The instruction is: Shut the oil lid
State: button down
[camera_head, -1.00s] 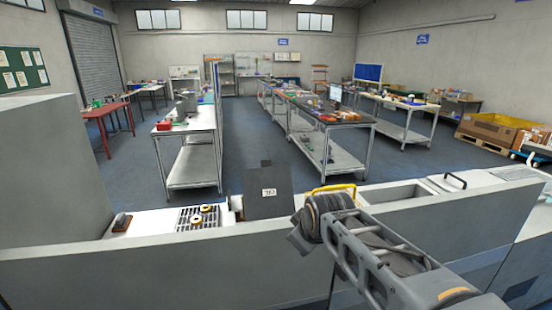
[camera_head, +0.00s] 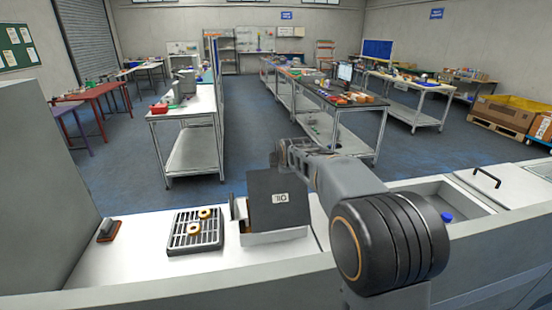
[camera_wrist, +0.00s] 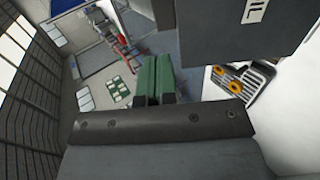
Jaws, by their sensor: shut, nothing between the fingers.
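The oil lid (camera_head: 268,190) is a dark panel with a white "OIL" label. It stands open, raised and tilted, above a white box (camera_head: 275,236) in the counter. In the wrist view the lid (camera_wrist: 225,35) fills the upper right, its label at the top edge. My gripper (camera_head: 283,153) shows small just behind the lid's top right edge in the head view. In the wrist view my gripper (camera_wrist: 157,62) has its two green fingers together, empty, to the left of the lid. I cannot tell whether it touches the lid.
A black grate (camera_head: 196,230) with two yellow rings lies left of the lid; it also shows in the wrist view (camera_wrist: 240,82). A brown-based block (camera_head: 108,231) sits further left. To the right are an open basin (camera_head: 450,203) and a handled white cover (camera_head: 505,185). Workbenches stand beyond.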

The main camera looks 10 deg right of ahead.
jog(key=p+x, duration=0.3)
jog(key=x, duration=0.6)
jog(key=shift+w+d+f+p, duration=0.1)
jog(key=shift+w+f+p, duration=0.2)
jog(key=shift+p, duration=0.1)
jog(key=b+x, duration=0.2)
jog(key=x, duration=0.7)
jog(key=shift+w+f, duration=0.2)
jog(key=shift+f, duration=0.2)
